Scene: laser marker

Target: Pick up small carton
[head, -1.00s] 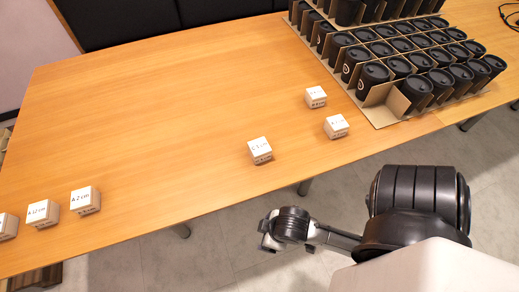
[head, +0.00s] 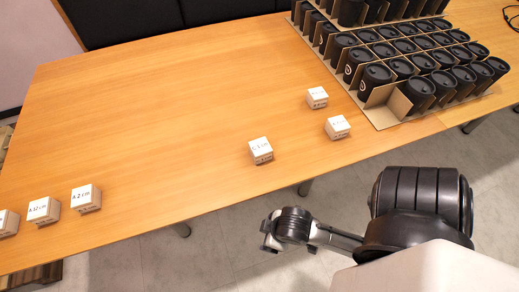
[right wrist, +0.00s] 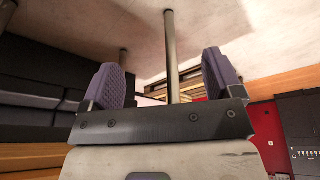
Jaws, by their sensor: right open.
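Several small white cartons with printed labels stand on the wooden table. Three are in the middle to right: one near the front edge (head: 260,150), one at the back (head: 317,97) and one at the right (head: 338,127). More stand at the left: one marked A2 (head: 86,198), one marked A12 (head: 43,210), and one cut by the picture edge (head: 7,223). My right gripper (head: 272,234) is below the table's front edge in the head view, apart from every carton. In the right wrist view its two fingers (right wrist: 162,80) are spread, with nothing between them. My left gripper is not in view.
The table's middle and back left are clear. In the right wrist view a metal table leg (right wrist: 170,50) shows behind the fingers.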

